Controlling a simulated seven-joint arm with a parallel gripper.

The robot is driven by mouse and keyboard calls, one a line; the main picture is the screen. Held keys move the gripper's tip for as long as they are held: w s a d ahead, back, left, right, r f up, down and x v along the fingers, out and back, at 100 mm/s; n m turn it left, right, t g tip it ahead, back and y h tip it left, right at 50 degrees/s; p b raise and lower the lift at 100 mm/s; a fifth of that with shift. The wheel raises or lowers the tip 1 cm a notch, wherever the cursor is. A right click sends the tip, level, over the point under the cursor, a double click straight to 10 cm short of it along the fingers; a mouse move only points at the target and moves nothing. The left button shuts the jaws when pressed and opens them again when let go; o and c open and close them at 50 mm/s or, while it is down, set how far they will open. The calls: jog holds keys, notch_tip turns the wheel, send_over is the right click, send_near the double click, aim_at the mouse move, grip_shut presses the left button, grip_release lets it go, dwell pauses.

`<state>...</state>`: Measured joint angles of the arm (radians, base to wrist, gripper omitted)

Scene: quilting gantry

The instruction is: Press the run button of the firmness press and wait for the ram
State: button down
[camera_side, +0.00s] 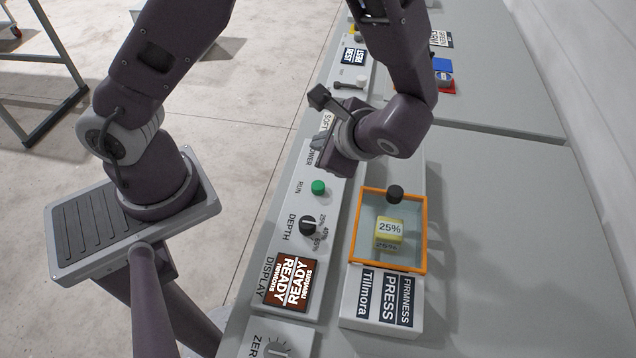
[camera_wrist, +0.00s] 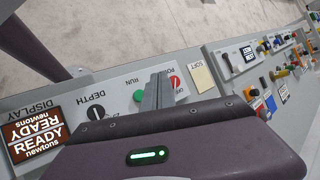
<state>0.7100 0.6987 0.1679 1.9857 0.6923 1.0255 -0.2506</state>
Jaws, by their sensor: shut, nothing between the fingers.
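The firmness press (camera_side: 350,312) is a grey unit with an orange-framed clear window (camera_side: 425,230). Inside is a yellow foam block (camera_side: 389,232) marked 25%, with the dark round ram (camera_side: 395,193) behind it in the picture. The green run button (camera_side: 319,187) is on the control panel; it also shows in the wrist view (camera_wrist: 138,95), partly behind the fingers. The display (camera_side: 290,284) reads READY newtons.
The black depth knob (camera_side: 308,225) sits between the run button and the display. A zero knob (camera_side: 277,346) is at the near end. A pale SOFT card (camera_wrist: 202,78) lies beyond the power button. The bench to the right is clear.

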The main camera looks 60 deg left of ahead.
aim_at(321, 188)
jog(key=shift+f, duration=0.1)
jog(key=shift+f, duration=4.3)
jog(key=shift+f, duration=0.4)
